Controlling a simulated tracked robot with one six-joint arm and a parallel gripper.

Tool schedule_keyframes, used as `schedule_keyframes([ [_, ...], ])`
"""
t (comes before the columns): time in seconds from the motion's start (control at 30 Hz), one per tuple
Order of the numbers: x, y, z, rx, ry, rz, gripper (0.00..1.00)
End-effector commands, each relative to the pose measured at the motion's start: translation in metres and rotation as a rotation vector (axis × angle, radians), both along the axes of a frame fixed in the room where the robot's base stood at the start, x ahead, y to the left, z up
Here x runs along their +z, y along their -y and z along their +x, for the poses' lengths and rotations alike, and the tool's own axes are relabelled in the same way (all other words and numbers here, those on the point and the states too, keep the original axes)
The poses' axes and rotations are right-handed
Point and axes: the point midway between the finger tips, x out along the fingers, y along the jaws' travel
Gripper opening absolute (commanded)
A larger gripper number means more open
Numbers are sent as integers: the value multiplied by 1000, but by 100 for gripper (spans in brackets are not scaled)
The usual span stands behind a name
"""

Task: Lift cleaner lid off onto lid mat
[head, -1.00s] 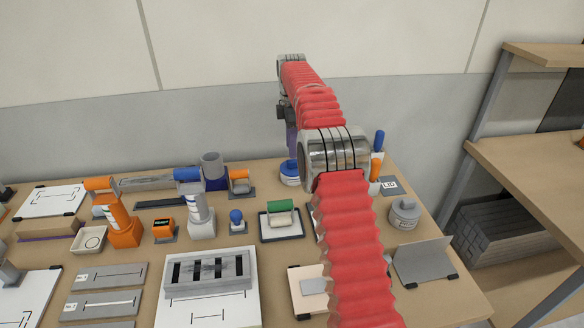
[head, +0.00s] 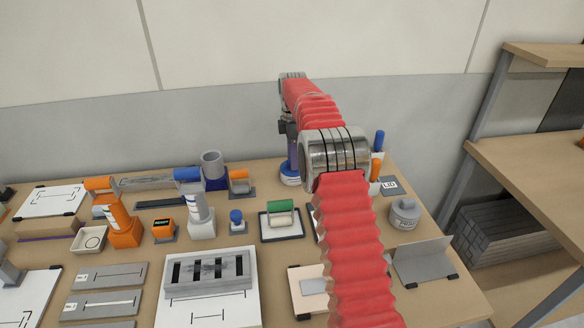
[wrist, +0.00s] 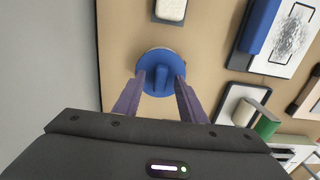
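The cleaner pot has a round blue lid (head: 290,170) on a pale body (head: 291,182), at the back of the bench in the head view. The wrist view shows the blue lid (wrist: 160,64) from above, with a raised blue grip across its middle. My gripper (wrist: 160,78) is open, with one purple finger on each side of that grip. In the head view my gripper (head: 292,158) points down just over the lid; I cannot tell whether it touches. The grey lid mat (head: 389,186), marked LID, lies to the right and looks bare.
A grey lidded pot (head: 404,213) stands in front of the lid mat. Blue- and orange-topped upright items (head: 376,168) stand between the cleaner and the mat, partly behind my arm. A green-handled tool (head: 281,212) lies front left of the cleaner.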

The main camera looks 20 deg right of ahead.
Motion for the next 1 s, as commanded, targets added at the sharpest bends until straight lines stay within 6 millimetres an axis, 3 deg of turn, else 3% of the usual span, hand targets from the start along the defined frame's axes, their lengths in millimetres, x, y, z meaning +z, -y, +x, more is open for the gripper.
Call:
schedule_keyframes([
  [0.13,0,0,0,0,0,0,37],
  [0.67,0,0,0,0,0,0,0],
  [1.0,1,0,0,0,0,0,0],
])
